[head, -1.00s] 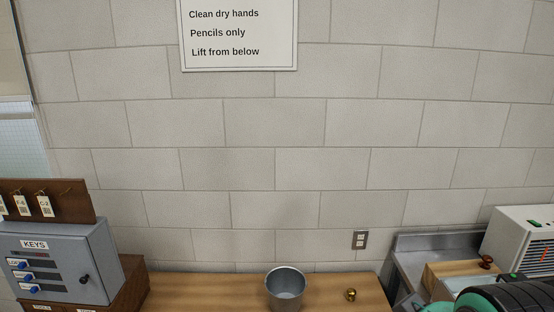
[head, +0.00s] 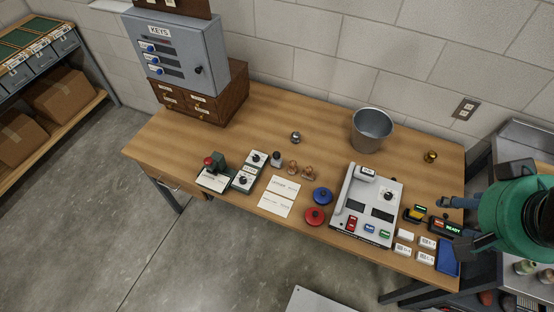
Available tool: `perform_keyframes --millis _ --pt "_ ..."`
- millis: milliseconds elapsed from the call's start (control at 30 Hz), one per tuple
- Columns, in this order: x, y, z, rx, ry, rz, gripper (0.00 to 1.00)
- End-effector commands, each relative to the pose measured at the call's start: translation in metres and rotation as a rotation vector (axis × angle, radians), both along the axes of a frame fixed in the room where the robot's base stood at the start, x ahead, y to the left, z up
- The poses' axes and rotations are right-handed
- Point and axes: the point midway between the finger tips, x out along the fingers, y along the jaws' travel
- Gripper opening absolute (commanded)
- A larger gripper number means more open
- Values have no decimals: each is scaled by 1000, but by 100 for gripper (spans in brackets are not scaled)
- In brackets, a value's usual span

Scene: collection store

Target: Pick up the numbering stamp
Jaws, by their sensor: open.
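Three small upright stamps stand near the middle of the table in the head view. One is a dark and grey stamp (head: 277,159), which may be the numbering stamp. Two brown wooden-handled stamps (head: 300,170) stand just right of it. No label shows on any of them. My gripper (head: 450,224) is at the right edge, above the table's right end. Its dark fingers are apart with nothing held between them. It is well to the right of the stamps, with the telephone-like console between.
White cards (head: 275,208) lie in front. A green device (head: 215,176) and key cabinet (head: 180,50) stand left.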

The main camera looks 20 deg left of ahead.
Motion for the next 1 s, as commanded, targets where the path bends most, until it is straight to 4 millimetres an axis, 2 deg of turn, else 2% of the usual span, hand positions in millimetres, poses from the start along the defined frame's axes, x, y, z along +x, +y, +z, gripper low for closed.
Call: perform_keyframes --millis 467,633,833,1000 --pt "0 0 0 0 0 1 53" --pt "7 3 1 -3 6 16 53" --pt "32 16 3 -12 35 71 53" --pt "67 37 2 -26 71 147 53"
